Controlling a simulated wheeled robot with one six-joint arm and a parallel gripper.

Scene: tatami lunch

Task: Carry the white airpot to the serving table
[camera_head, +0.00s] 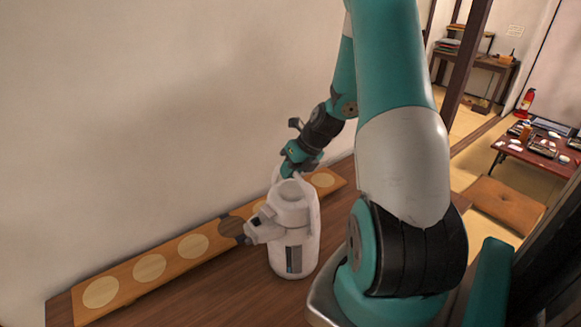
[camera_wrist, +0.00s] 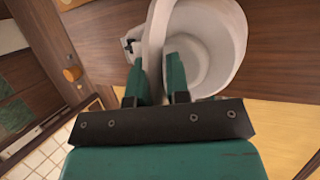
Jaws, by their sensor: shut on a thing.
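The white airpot (camera_head: 293,232) stands upright on or just above a brown wooden counter (camera_head: 215,295); I cannot tell if its base touches. Its spout points left and its handle is raised. My gripper (camera_head: 288,169) reaches it from behind and above. In the wrist view my gripper (camera_wrist: 162,82) is shut on the white handle of the airpot (camera_wrist: 205,50), one green finger on each side. Its lower body is hidden in the wrist view. Which table is the serving table I cannot tell for sure.
A wooden board with pale round discs (camera_head: 193,246) lies along the wall behind the airpot. At the right are a low table with dishes (camera_head: 540,150), a brown cushion (camera_head: 506,204) and a red extinguisher (camera_head: 526,103). A side desk (camera_head: 478,65) stands farther back.

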